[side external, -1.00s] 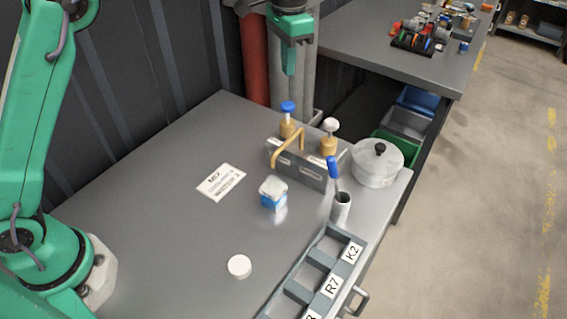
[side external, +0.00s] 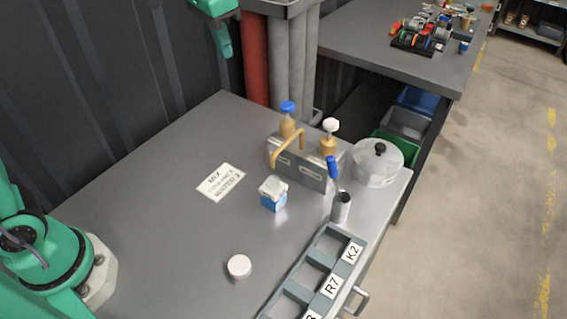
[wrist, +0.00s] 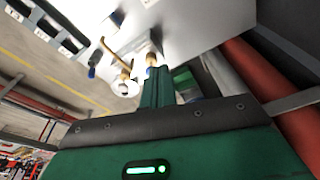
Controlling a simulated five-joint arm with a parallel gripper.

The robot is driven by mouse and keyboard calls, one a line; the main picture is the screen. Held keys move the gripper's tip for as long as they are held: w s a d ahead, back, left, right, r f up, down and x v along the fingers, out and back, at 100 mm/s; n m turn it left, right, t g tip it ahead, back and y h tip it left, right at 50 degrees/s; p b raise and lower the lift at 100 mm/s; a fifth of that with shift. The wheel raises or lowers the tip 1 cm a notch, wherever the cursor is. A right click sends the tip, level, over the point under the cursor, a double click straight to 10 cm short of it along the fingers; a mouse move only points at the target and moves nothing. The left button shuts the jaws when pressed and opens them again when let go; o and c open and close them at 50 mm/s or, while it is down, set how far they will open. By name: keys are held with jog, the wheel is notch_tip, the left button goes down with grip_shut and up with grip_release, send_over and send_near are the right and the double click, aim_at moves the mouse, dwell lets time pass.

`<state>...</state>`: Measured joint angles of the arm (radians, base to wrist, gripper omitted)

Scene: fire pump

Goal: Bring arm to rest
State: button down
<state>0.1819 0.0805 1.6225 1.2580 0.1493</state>
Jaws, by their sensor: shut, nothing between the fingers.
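My gripper (side external: 226,40) is at the top of the side view, high above the back of the grey table (side external: 130,170). Its green fingers are together and hold nothing; it also shows in the wrist view (wrist: 157,85). It touches nothing on the table. Part of my arm is cut off by the top edge.
A red pipe (side external: 255,65) rises behind.

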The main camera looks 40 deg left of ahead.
jog(key=s+a+f+n+t, duration=0.1)
jog(key=s+a+f+n, duration=0.1)
jog(key=s, duration=0.8)
jog(key=s+a+f+n+t, duration=0.1)
jog(key=s+a+f, duration=0.3)
jog(key=s, duration=0.6)
jog(key=shift+a+f+n+t, duration=0.2)
jog(key=shift+a+n+t, duration=0.2)
jog(key=shift+a+t, duration=0.45)
